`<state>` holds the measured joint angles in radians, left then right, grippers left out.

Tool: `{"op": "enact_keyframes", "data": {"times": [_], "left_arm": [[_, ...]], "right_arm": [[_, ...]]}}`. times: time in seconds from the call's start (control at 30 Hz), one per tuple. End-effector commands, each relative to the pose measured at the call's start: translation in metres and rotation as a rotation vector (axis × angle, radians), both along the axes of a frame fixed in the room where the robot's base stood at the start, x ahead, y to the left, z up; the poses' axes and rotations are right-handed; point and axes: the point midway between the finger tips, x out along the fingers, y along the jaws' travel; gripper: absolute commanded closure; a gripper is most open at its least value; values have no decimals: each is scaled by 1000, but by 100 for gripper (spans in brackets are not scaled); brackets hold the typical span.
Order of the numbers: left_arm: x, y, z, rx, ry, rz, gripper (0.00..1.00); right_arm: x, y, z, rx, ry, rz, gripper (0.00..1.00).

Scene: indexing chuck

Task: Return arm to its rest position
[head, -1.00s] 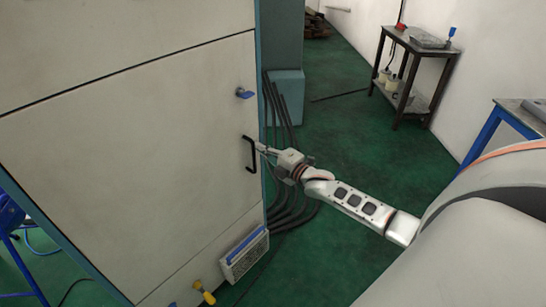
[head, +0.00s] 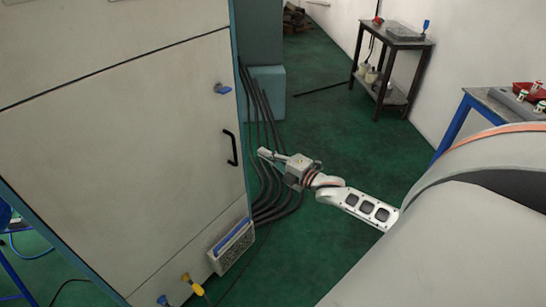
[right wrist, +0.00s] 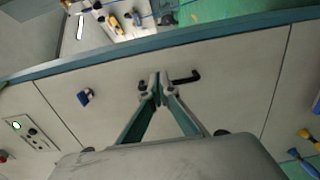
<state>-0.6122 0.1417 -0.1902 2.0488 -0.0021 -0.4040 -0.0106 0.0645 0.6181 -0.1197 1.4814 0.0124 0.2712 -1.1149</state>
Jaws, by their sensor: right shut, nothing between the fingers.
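My right gripper (head: 264,153) is shut and empty in the head view, to the right of the cabinet's black door handle (head: 230,148) with a gap between them. In the right wrist view its fingertips (right wrist: 160,88) meet, and the black handle (right wrist: 186,77) shows beyond them on the pale cabinet face. The cabinet door (head: 130,150) looks closed. My left gripper is not in view.
A blue latch (head: 222,89) sits above the handle. Black hoses (head: 262,150) run down beside the cabinet. A vent box (head: 231,246) is low on the cabinet. A dark side table (head: 400,45) and a blue-legged table (head: 475,105) stand right.

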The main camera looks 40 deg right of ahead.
Motion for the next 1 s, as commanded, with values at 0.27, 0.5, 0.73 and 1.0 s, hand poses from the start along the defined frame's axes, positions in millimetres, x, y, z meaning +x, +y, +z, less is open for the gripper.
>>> {"op": "enact_keyframes", "data": {"times": [0.27, 0.5, 0.73, 1.0], "left_arm": [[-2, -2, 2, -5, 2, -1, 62], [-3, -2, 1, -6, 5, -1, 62], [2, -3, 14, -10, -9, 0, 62], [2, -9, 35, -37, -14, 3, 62]], "right_arm": [[-24, -5, 0, 0, 1, 1, 100], [-26, -5, -1, 0, 0, 1, 100], [-55, 34, -30, 154, 103, 0, 100], [-170, 153, -97, 680, 445, -97, 100]]}}
